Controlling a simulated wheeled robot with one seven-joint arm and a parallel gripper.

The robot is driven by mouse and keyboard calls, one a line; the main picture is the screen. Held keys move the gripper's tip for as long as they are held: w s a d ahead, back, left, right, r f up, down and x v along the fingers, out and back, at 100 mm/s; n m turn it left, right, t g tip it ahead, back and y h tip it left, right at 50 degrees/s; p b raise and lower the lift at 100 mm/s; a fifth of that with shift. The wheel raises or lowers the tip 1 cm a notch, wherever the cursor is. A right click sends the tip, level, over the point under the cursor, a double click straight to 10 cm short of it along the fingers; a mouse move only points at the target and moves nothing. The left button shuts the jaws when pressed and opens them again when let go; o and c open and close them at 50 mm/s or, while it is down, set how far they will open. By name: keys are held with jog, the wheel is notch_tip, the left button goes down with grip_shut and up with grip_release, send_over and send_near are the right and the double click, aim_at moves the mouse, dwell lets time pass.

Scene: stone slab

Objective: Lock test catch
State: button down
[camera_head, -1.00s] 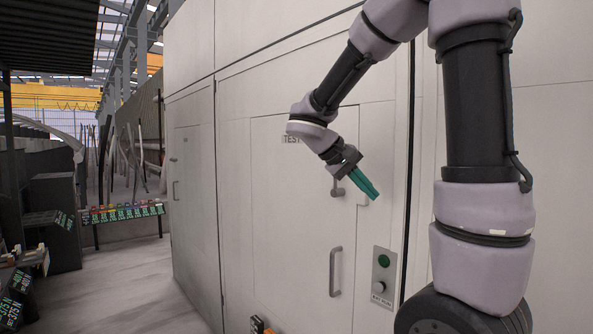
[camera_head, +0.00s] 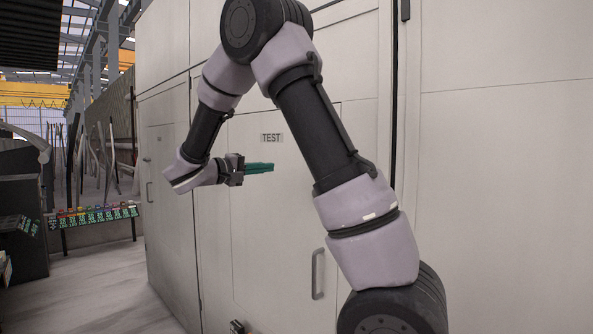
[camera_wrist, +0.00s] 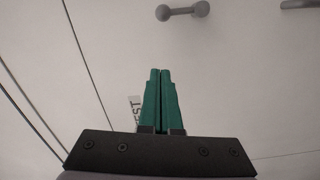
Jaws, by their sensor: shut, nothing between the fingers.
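The test door (camera_head: 268,230) is a pale panel in the cabinet wall, marked with a TEST label (camera_head: 271,138). In the wrist view, a grey catch with rounded ends (camera_wrist: 183,11) sits on the pale surface beyond the fingertips. In the head view I cannot see the catch; my arm covers that part of the door. My gripper (camera_head: 272,167) has green fingers pointing right, just below the TEST label. In the wrist view the fingers (camera_wrist: 160,72) are together and empty, apart from the catch.
A grey upright pull handle (camera_head: 318,274) is low on the door. Part of a grey handle (camera_wrist: 303,4) shows at the wrist view's upper right. A rack of coloured items (camera_head: 95,216) stands at the left. Bare floor (camera_head: 105,290) lies in front of it.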

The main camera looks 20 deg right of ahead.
jog(key=d, duration=1.1)
jog(key=shift+s+d+f, duration=0.3)
jog(key=shift+d+f, duration=0.05)
jog(key=shift+f, duration=0.1)
jog(key=shift+s+r+m, duration=0.1)
jog(key=shift+s+m, duration=0.05)
jog(key=shift+m, duration=0.25)
